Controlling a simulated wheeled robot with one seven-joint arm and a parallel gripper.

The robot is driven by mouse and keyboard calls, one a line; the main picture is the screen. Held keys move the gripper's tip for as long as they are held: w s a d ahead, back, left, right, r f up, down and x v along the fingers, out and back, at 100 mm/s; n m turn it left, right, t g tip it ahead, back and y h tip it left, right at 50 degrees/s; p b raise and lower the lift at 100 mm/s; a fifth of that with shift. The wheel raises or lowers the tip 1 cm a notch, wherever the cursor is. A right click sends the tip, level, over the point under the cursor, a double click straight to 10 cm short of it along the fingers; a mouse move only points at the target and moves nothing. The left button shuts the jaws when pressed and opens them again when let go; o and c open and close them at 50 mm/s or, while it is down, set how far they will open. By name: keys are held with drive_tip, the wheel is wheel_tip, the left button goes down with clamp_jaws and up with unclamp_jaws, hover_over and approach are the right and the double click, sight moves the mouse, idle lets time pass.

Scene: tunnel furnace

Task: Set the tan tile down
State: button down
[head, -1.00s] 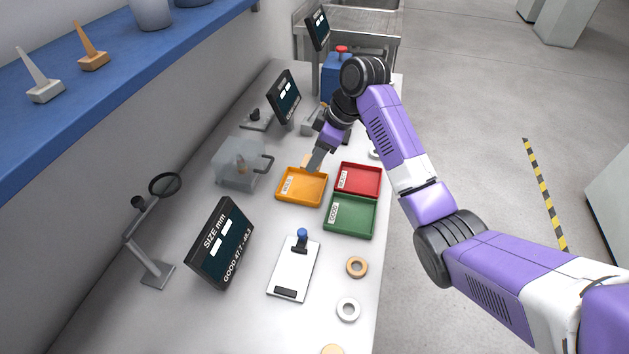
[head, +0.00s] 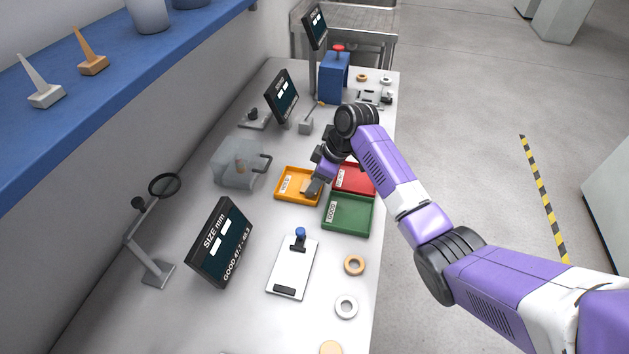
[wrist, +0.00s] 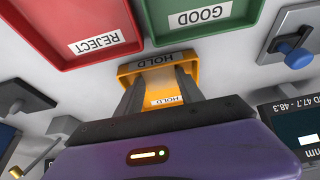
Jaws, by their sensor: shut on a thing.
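My gripper (head: 312,190) is shut on the tan tile (head: 306,187), at the right side of the orange HOLD tray (head: 279,196) in the head view. The gripper hides part of the tile. In the wrist view my gripper's two dark fingers (wrist: 158,90) reach into the HOLD tray (wrist: 125,70), with the tan tile (wrist: 157,82) between them. I cannot tell whether the tile touches the tray floor.
The red REJECT tray (head: 368,192) and green GOOD tray (head: 347,229) adjoin on the right. A size display (head: 220,243), a white gauge plate (head: 292,268) and rings (head: 354,265) lie nearer.

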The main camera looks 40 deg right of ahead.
drive_tip(key=c, duration=0.7)
unclamp_jaws()
drive_tip(key=shift+f, duration=0.1)
drive_tip(key=shift+c, duration=0.2)
drive_tip(key=b+v, duration=0.2)
drive_tip(key=v, duration=1)
